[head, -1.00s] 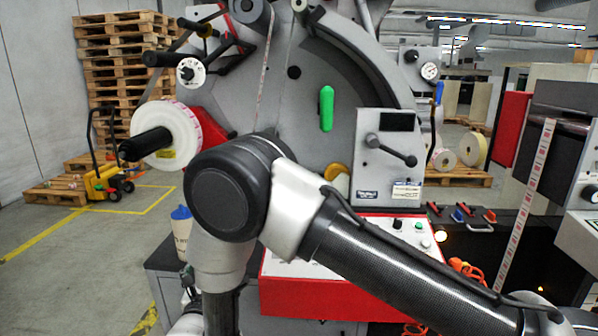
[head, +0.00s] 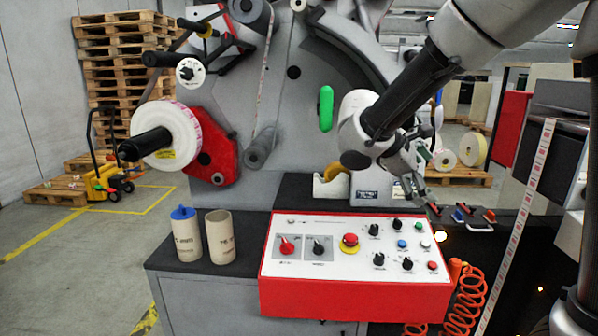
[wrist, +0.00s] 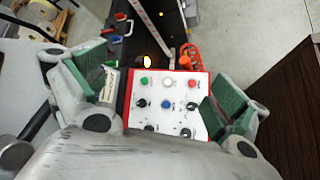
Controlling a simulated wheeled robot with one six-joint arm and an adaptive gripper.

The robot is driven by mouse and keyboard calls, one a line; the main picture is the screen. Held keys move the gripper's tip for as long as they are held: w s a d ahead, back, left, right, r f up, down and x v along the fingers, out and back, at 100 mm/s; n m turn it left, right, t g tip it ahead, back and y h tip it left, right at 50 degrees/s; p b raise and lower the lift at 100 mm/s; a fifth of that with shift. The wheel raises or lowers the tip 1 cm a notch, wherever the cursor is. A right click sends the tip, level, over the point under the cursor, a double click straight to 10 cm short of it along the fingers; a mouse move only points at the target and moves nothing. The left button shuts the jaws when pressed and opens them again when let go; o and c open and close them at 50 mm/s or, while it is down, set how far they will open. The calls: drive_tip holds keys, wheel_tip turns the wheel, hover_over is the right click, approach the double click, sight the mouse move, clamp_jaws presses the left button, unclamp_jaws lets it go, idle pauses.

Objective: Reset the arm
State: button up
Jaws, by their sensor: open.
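My gripper (head: 418,168) hangs in front of the right part of the machine in the head view, above and behind the right end of the red control box (head: 355,298). It points downward and to the right. In the wrist view its two green-padded fingers (wrist: 157,92) stand wide apart with nothing between them. The control box (wrist: 190,88) with its knobs and buttons shows beyond the fingers. My arm comes in from the upper right of the head view.
Two cardboard cores, one with a blue-capped bottle shape (head: 186,235) and one open tube (head: 220,237), stand on the dark bench left of the box. A label roll (head: 178,135) sits on the machine's left spindle. An orange coiled hose (head: 468,295) hangs at right.

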drive_tip(key=s+d+m+y, duration=0.4)
drive_tip(key=s+m, duration=0.2)
drive_tip(key=s, duration=0.5)
drive_tip(key=s+d+m+y, duration=0.4)
drive_tip(key=s+m+y, duration=0.1)
drive_tip(key=s, duration=0.6)
drive_tip(key=shift+s+r+m+t, duration=0.2)
drive_tip(key=shift+s+m+t, duration=0.1)
drive_tip(key=shift+m, duration=0.3)
drive_tip(key=shift+s+a+m+t, duration=0.25)
drive_tip(key=shift+a+m+t, duration=0.05)
drive_tip(key=shift+c, duration=0.2)
